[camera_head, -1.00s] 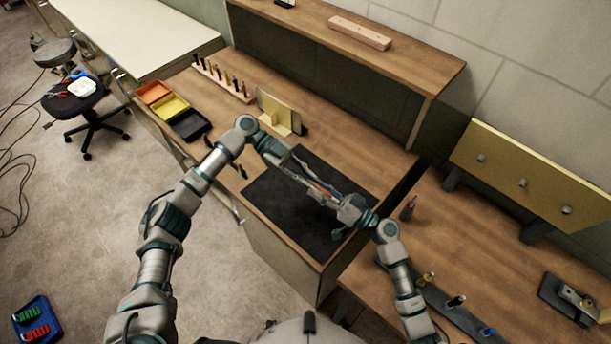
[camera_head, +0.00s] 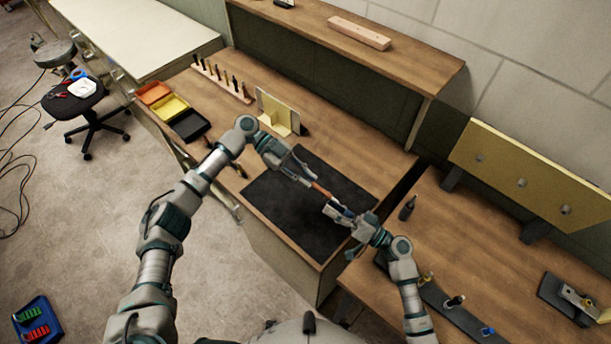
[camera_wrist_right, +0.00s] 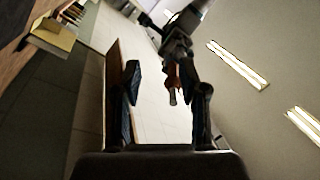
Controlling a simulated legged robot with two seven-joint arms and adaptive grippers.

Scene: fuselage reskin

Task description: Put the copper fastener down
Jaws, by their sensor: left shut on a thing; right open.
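The copper fastener (camera_head: 321,190) is a thin copper-coloured rod above the black mat (camera_head: 290,222) in the head view. My left gripper (camera_head: 309,181) is shut on it, and the rod sticks out toward my right gripper. My right gripper (camera_head: 337,212) is open, just below and right of the rod's free end. In the right wrist view the open fingers of my right gripper (camera_wrist_right: 165,98) frame the copper fastener (camera_wrist_right: 173,84), with my left gripper (camera_wrist_right: 180,45) behind it. Whether the rod touches a right finger cannot be told.
Orange, yellow and black bins (camera_head: 171,106) and a rack of several pins (camera_head: 222,80) stand at the back left of the bench. A yellow angled bracket (camera_head: 280,112) stands behind the mat. A dark bottle-like tool (camera_head: 407,207) stands on the right bench. Much of the mat is bare.

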